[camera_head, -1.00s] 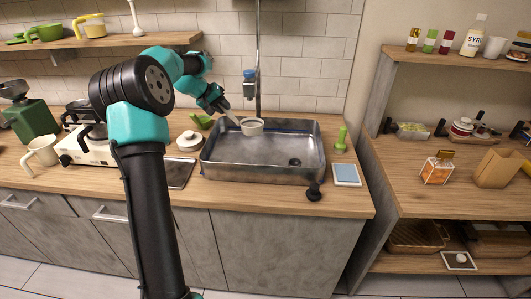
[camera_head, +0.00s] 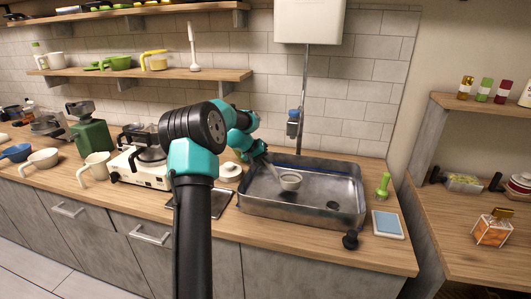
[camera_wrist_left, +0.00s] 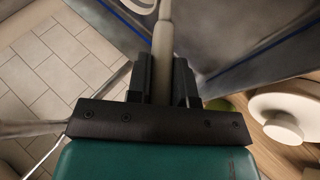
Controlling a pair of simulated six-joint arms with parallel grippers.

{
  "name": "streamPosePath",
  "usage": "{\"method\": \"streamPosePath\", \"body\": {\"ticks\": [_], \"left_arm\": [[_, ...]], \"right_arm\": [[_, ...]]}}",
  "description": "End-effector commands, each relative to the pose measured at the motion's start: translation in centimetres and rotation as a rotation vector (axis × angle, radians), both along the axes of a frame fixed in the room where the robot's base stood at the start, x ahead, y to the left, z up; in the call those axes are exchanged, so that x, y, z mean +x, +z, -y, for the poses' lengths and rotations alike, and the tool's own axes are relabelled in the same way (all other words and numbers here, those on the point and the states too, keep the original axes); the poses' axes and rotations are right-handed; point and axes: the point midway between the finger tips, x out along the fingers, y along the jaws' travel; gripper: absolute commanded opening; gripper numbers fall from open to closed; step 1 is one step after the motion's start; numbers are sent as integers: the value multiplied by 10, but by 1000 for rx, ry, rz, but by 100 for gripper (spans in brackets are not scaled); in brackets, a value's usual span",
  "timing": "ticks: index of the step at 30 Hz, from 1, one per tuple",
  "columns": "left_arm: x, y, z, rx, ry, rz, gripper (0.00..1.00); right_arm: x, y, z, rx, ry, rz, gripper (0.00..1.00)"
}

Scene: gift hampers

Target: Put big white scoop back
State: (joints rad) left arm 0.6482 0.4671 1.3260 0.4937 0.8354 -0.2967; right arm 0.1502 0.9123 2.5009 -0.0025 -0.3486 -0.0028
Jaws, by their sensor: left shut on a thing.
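In the left wrist view the pale handle (camera_wrist_left: 163,42) runs between the two dark fingers of my left gripper (camera_wrist_left: 162,75). Whether the cup touches the sink bottom is not clear. My right gripper is not in view.
A wooden shelf (camera_head: 215,74) above the counter holds a green scoop (camera_head: 117,63), a yellow scoop (camera_head: 154,60) and an upright white ladle (camera_head: 194,60).

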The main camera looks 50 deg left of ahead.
Motion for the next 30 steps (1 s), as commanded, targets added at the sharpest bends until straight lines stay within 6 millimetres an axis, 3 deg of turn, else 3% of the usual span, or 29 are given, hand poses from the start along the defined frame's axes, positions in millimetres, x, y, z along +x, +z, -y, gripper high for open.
{"method": "streamPosePath", "body": {"ticks": [5,18,19,27,30], "left_arm": [[0,-14,0,1,0,-1,0],[0,-18,0,0,1,-1,0],[-1,-19,0,0,1,-1,22],[0,-18,0,1,0,-1,46],[0,-18,0,1,0,-1,46]], "right_arm": [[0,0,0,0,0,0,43],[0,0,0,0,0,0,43],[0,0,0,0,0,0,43],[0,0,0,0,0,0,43],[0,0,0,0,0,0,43]]}}
